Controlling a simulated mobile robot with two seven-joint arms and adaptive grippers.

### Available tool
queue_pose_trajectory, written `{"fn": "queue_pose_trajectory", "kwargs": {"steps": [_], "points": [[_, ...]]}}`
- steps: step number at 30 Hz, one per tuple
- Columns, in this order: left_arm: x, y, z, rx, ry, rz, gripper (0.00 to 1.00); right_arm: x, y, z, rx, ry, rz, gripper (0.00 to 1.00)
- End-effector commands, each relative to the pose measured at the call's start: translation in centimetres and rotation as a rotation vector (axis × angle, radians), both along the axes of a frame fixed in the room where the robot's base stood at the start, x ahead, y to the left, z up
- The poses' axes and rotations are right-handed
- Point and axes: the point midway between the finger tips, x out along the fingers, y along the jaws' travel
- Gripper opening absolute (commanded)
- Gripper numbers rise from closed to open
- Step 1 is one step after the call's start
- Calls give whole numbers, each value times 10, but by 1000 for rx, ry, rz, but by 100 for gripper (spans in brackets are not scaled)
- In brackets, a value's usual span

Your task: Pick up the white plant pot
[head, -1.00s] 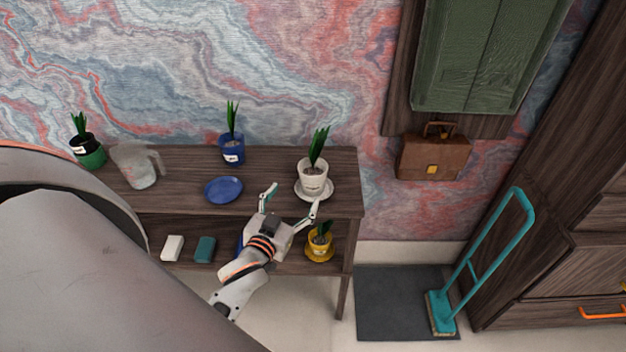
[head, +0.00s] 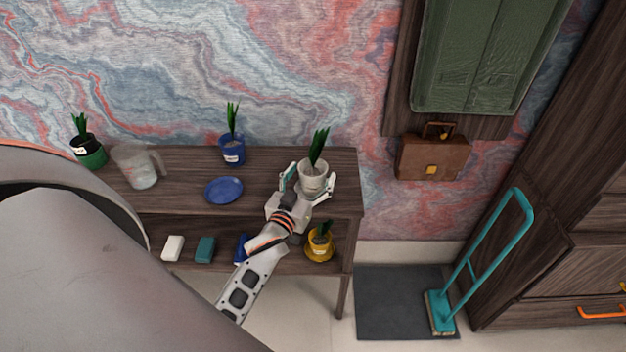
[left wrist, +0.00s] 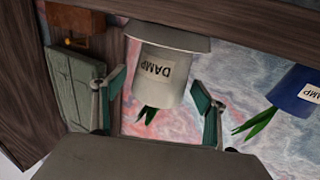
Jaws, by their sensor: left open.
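The white plant pot (head: 313,176) with a green plant stands upright at the right end of the shelf top. In the left wrist view the white pot (left wrist: 163,72) appears upside down, with a label reading DAMP and its saucer (left wrist: 168,36) at its base. My left gripper (head: 310,182) is open, with one finger on each side of the pot. In the left wrist view its fingers (left wrist: 160,100) flank the pot's rim and leaves, with no clear grip on it. My right gripper is not in view.
A blue plate (head: 223,190) and a blue pot (head: 232,150) stand left of the white pot, with a measuring jug (head: 138,166) and green pot (head: 90,155) farther left. A yellow pot (head: 319,246) sits on the lower shelf, close to my arm.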

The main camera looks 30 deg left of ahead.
Motion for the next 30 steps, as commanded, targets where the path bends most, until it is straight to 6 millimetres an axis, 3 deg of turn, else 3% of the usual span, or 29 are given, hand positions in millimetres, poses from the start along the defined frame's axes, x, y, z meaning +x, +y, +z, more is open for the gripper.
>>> {"fn": "queue_pose_trajectory", "kwargs": {"steps": [6, 8, 12, 15, 23, 30], "points": [[1, 0, -1, 1, 1, 0, 72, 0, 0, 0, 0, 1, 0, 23], [1, 0, -1, 1, 1, 0, 59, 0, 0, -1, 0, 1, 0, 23], [1, 0, -1, 0, 1, 0, 23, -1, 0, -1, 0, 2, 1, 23], [1, 0, 1, 0, -2, 0, 15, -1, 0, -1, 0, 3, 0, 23], [1, 0, 4, 1, -3, 0, 15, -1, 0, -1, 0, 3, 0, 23], [1, 0, 28, 3, -5, -1, 15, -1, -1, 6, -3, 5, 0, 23]]}}
